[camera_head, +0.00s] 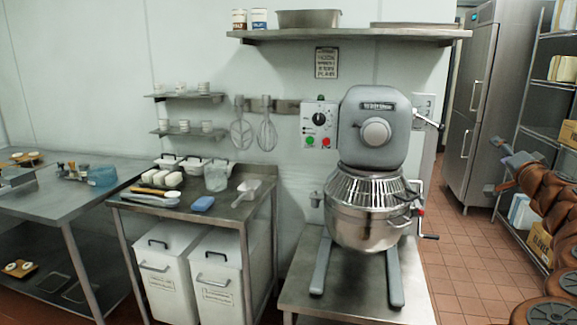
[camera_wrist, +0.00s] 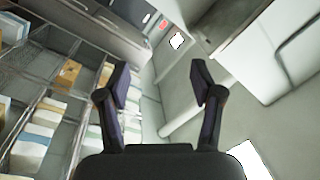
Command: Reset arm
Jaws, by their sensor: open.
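My gripper (camera_wrist: 160,78) is open in the wrist view, with its two dark fingers spread apart and nothing between them. In the head view my gripper (camera_head: 494,168) shows at the right, at the end of my brown arm, in front of the shelving rack. Its fingers point left, and it is clear of the mixer. The arm is folded at the right edge and partly cut off by the frame.
A large mixer (camera_head: 374,140) with a steel bowl stands on a low steel table (camera_head: 345,301) at the centre. A steel refrigerator (camera_head: 472,100) and shelving rack (camera_head: 550,85) stand at the right. Tiled floor (camera_head: 455,245) is clear between mixer and rack. Worktables line the left.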

